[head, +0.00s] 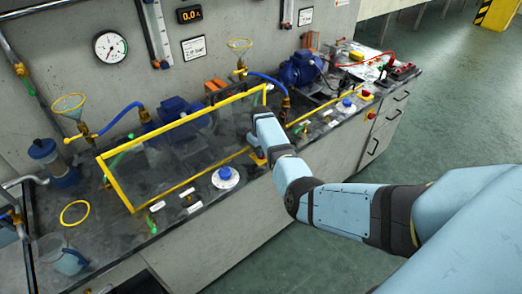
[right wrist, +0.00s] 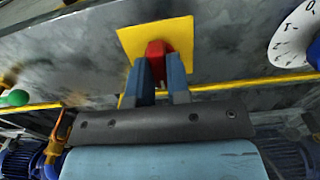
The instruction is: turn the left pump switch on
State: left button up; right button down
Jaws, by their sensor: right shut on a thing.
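The left pump switch shows in the right wrist view as a red handle (right wrist: 159,48) on a square yellow plate (right wrist: 180,35). My right gripper (right wrist: 162,66) is shut on the red handle, one finger on each side of it. In the head view my right arm reaches in from the right to the bench front. There the right gripper (head: 257,153) largely hides the switch, and only a bit of yellow plate shows. The left pump (head: 178,118) is blue and stands behind a clear yellow-framed guard (head: 122,188). My left gripper is not in view.
A blue knob on a white dial (head: 226,178) sits left of the switch; the dial also shows in the right wrist view (right wrist: 290,38). Another red-and-yellow switch (head: 365,95) and a blue pump (head: 298,70) are farther right. A clear beaker (head: 65,258) stands at front left.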

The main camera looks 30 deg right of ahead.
jog(key=shift+r, duration=0.1)
jog(key=shift+m+p, duration=0.65)
jog(key=shift+m, duration=0.45)
jog(key=m+p, duration=0.1)
jog(key=m, duration=0.1)
jog(key=shift+m, duration=0.4)
jog(key=m+p, duration=0.1)
jog(key=m, duration=0.8)
jog(key=shift+p, duration=0.35)
jog(key=shift+m, duration=1.9)
jog(key=c, duration=1.1)
grip_release()
